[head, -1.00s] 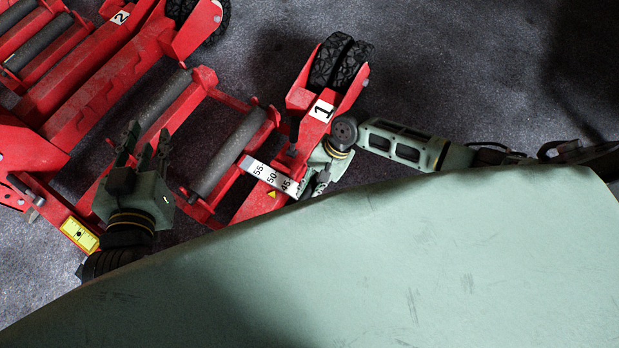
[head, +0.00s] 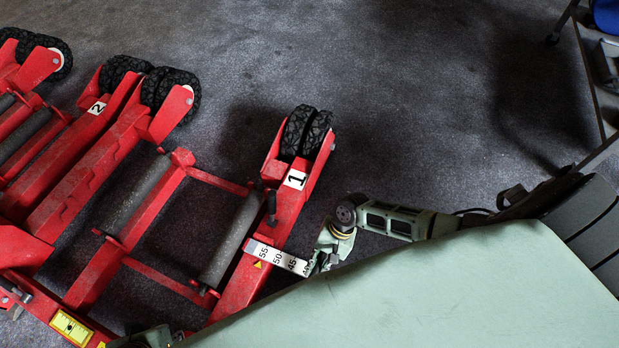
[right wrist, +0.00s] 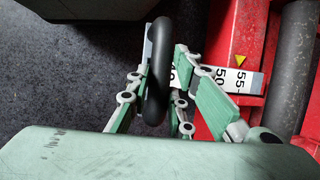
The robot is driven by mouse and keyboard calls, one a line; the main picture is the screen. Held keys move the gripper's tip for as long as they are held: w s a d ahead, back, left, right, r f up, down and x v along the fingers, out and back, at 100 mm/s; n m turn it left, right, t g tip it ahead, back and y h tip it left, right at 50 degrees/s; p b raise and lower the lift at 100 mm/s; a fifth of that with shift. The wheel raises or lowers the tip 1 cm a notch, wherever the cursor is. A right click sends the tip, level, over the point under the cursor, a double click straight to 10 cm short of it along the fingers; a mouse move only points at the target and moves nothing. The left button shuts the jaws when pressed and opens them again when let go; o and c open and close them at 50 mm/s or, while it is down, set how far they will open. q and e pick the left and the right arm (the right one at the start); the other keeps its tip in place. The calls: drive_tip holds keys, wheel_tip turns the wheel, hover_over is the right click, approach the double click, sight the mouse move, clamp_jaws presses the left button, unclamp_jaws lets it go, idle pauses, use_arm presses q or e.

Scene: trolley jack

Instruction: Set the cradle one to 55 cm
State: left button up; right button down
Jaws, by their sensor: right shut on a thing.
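Cradle one is the red frame (head: 262,225) marked 1, with grey rollers and black twin wheels. Its white scale bar (head: 277,258) carries 55, 50, 45 and a partly covered further number. The yellow triangle mark (head: 258,265) on the red frame lines up at about the 55; in the right wrist view the triangle (right wrist: 240,60) sits beside the 55 too. My right gripper (head: 322,262) is at the outer end of the bar. In the right wrist view it is shut on a black ring handle (right wrist: 157,70). My left gripper (head: 150,338) barely shows at the bottom edge.
Another red cradle marked 2 (head: 75,140) stands to the left. A yellow level plate (head: 70,328) is at the lower left. Grey floor (head: 420,100) is open behind. A dark-framed trolley or stand (head: 590,60) is at the upper right. My pale green body covers the lower right.

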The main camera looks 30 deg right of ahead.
drive_tip(key=shift+s+d, duration=0.1)
drive_tip(key=shift+d, duration=0.35)
drive_tip(key=c, duration=1.6)
unclamp_jaws()
drive_tip(key=shift+s, duration=0.1)
drive_tip(key=shift+c, duration=0.2)
drive_tip(key=shift+o, duration=0.4)
drive_tip(key=shift+a, duration=0.15)
drive_tip(key=v, duration=1.2)
